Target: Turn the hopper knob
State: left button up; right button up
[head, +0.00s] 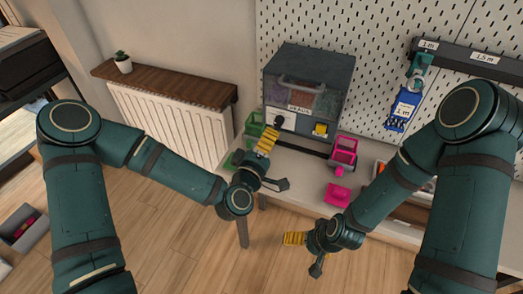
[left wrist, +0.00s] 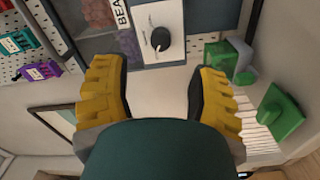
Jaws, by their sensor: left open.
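The bead hopper (head: 310,75) is a grey cabinet with clear bead compartments, standing on the bench against the pegboard. Its black knob (left wrist: 160,39) sits on a white plate and fills the upper middle of the left wrist view; its pointer tilts down. The knob also shows in the head view (head: 279,121), just above my left fingertips. My left gripper (head: 268,138) is open and empty, its yellow fingers spread below the knob in the left wrist view (left wrist: 158,75), apart from it. My right gripper (head: 293,238) hangs low in front of the bench; its opening is unclear.
A green bin (head: 253,124) stands left of the hopper and a pink bin (head: 344,150) right of it. A pink block (head: 338,194) lies on the bench (head: 290,170). A blue tagged holder (head: 403,108) hangs on the pegboard (head: 375,50). A radiator (head: 170,122) is at left.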

pick_arm(q)
jog(key=shift+v, duration=1.95)
notch_tip(320, 180, down, 9)
jog(key=s+d+m+g+h, duration=0.1)
jog(key=s+d+m+g, duration=0.1)
jog(key=m+g, duration=0.25)
jog(key=s+a+f+m+g+y, duration=0.2)
jog(key=s+a+f+m+g, duration=0.2)
jog(key=s+a+f+g, duration=0.4)
jog(key=s+f+g, duration=0.3)
jog(key=s+f, duration=0.1)
jog(key=f, duration=0.2)
jog(key=shift+m+y, duration=0.35)
jog(key=shift+y, duration=0.05)
jog(key=shift+s+a, duration=0.15)
